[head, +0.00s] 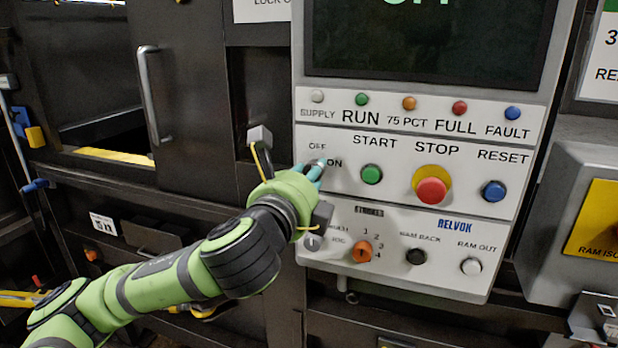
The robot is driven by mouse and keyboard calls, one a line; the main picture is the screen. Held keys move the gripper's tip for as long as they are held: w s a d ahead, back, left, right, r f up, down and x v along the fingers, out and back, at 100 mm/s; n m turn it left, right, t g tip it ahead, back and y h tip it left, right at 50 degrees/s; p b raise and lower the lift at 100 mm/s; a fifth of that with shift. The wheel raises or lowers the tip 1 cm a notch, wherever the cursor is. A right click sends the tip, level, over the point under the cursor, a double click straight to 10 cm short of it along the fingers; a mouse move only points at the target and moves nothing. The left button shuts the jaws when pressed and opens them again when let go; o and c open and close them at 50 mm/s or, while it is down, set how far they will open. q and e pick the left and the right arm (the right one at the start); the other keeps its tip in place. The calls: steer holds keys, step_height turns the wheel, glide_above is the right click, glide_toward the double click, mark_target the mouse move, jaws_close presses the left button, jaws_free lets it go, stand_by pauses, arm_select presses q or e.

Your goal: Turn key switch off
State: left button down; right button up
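The key switch, labelled OFF above and ON to its right, is at the left end of the button row on the control panel (400,150). My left gripper (317,169) reaches in from the left, its teal fingertips at the switch and close together. The fingers and wrist hide most of the key switch, so I cannot tell the key's angle or whether the fingers grip it. My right gripper is not in view.
Close by are the green START button (371,174), red STOP button (431,190), blue RESET button (493,191) and orange selector (362,251). A dark screen (430,40) with cut-off green text is above. A door handle (153,95) stands left; a grey box (570,220) is right.

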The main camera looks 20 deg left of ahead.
arm_select(q)
steer(key=shift+r+n, duration=0.15)
steer(key=shift+n, duration=1.05)
steer(key=c, duration=0.9)
jaws_free()
step_height(320, 180, up, 10)
steer(key=shift+f, duration=0.1)
steer(key=shift+w, duration=0.1)
